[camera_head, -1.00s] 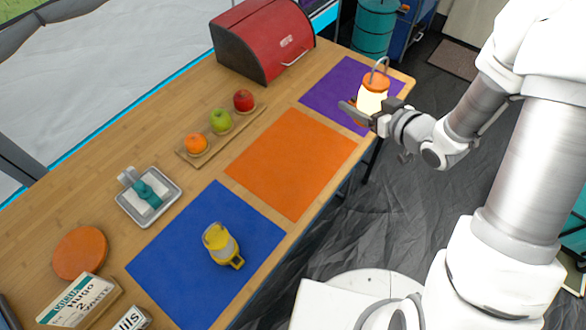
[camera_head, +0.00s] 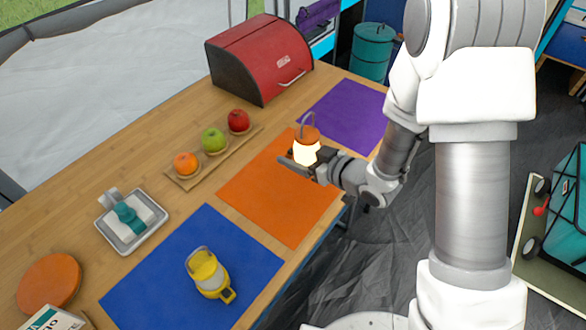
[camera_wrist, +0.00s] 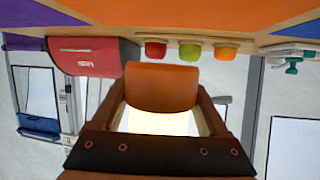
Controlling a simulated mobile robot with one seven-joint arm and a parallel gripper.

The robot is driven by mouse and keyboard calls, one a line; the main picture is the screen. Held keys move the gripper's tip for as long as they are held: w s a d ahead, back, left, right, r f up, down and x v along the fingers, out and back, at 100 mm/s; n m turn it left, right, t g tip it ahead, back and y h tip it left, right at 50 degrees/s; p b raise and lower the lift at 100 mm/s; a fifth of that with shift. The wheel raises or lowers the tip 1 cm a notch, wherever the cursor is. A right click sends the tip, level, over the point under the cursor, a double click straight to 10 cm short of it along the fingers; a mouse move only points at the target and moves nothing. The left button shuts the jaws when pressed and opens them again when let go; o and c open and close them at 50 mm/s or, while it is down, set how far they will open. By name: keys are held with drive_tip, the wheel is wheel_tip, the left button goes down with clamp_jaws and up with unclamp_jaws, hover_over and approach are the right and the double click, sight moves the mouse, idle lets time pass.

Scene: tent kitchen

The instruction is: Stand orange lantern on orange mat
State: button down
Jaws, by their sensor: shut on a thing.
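The orange lantern (camera_head: 307,145), with a glowing pale body, orange top and wire handle, is upright in my gripper (camera_head: 302,165). My gripper is shut on it. In the head view the lantern appears over the far part of the orange mat (camera_head: 270,205); how high it is above the mat is hard to tell. The wrist view shows the lantern's orange part (camera_wrist: 162,87) and glowing body between my fingers, with the orange mat (camera_wrist: 210,12) along the top edge.
A purple mat (camera_head: 350,112) lies beyond and a blue mat (camera_head: 165,270) nearer, with a yellow lantern (camera_head: 208,272) on it. A board with an orange (camera_head: 186,163), green apple (camera_head: 214,139) and red apple (camera_head: 238,121) lies left of the orange mat. A red bread box (camera_head: 260,60) stands behind.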

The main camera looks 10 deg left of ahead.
sight(293, 179)
drive_tip(key=shift+w+a+f, duration=0.1)
drive_tip(key=shift+a+f, duration=0.25)
drive_tip(key=shift+a, duration=0.25)
drive_tip(key=shift+f+b, duration=0.75)
drive_tip(key=shift+f, duration=1.25)
drive_tip(key=shift+f+b, duration=0.4)
drive_tip(key=shift+b, duration=0.1)
drive_tip(key=shift+f, duration=0.15)
unclamp_jaws()
drive_tip(key=shift+f, duration=0.1)
